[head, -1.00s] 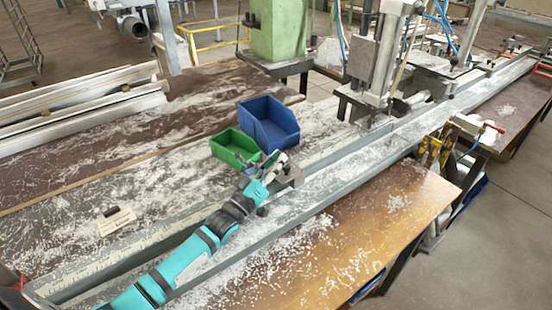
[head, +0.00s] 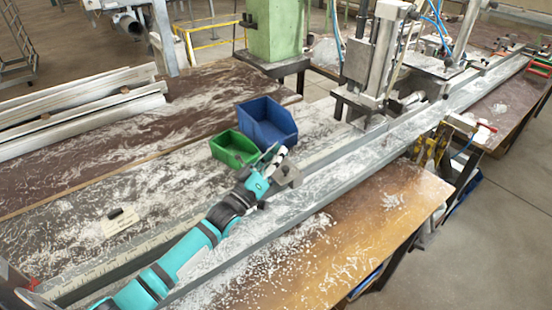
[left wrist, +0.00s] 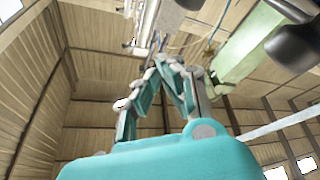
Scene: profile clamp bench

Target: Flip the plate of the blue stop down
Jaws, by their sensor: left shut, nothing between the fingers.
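My left gripper (head: 278,155) is in the middle of the head view, at the end of my teal arm. It is shut and empty, over the long grey rail and just beside a small grey metal block (head: 287,177). I cannot tell whether it touches the block. The block is likely part of a stop, but no blue stop or blue plate can be made out; the gripper and arm may hide part of it. My right gripper is not in view.
A green bin (head: 234,148) and a blue bin (head: 268,122) stand just behind my left gripper. A clamp machine (head: 370,62) stands over the rail to the right. The wooden table front (head: 385,215) is clear apart from metal chips.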

